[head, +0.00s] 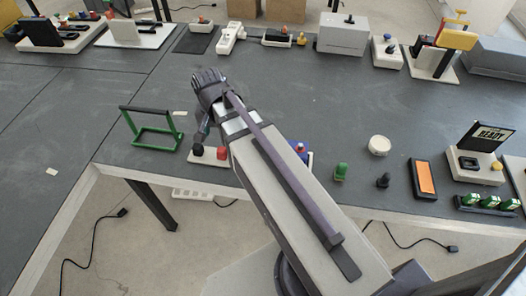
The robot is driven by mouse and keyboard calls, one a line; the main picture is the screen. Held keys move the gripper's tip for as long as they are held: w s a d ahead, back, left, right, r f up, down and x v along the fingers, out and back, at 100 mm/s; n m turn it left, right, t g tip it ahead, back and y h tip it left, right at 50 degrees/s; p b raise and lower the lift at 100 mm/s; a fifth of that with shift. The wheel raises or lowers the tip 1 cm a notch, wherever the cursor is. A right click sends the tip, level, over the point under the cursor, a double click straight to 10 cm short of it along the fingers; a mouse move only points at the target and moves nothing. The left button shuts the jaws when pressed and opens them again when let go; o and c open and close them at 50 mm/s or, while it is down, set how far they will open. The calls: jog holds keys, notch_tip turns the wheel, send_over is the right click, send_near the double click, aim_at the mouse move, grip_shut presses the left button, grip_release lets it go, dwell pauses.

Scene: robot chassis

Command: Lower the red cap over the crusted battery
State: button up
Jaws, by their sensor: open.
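A small red piece (221,153), which looks like the red cap, is on a pale base plate (208,161) near the table's front edge. A dark upright post (198,150) stands on the same plate to its left. It may be the crusted battery, but I cannot make out any crust. My gripper (201,135) points down just above and beside the dark post. It is small and partly merged with the wrist, with nothing visibly held. My forearm hides what lies to the right of the plate.
A green frame stand (152,130) stands close on the left. Right of my arm are a green piece (341,171), a black piece (383,181), a white round dish (379,145) and an orange-topped tray (424,179). The table's middle (130,85) is clear.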

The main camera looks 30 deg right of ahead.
aim_at(221, 149)
jog(key=shift+s+d+r+m, duration=0.1)
jog(key=shift+d+m, duration=0.3)
jog(key=shift+m, duration=0.2)
jog(key=shift+w+a, duration=0.2)
jog(key=shift+a, duration=0.35)
notch_tip(221, 149, down, 11)
jog(key=b, duration=1.1)
jog(key=shift+f, duration=0.2)
jog(key=shift+r, duration=0.25)
jog(key=c, duration=1)
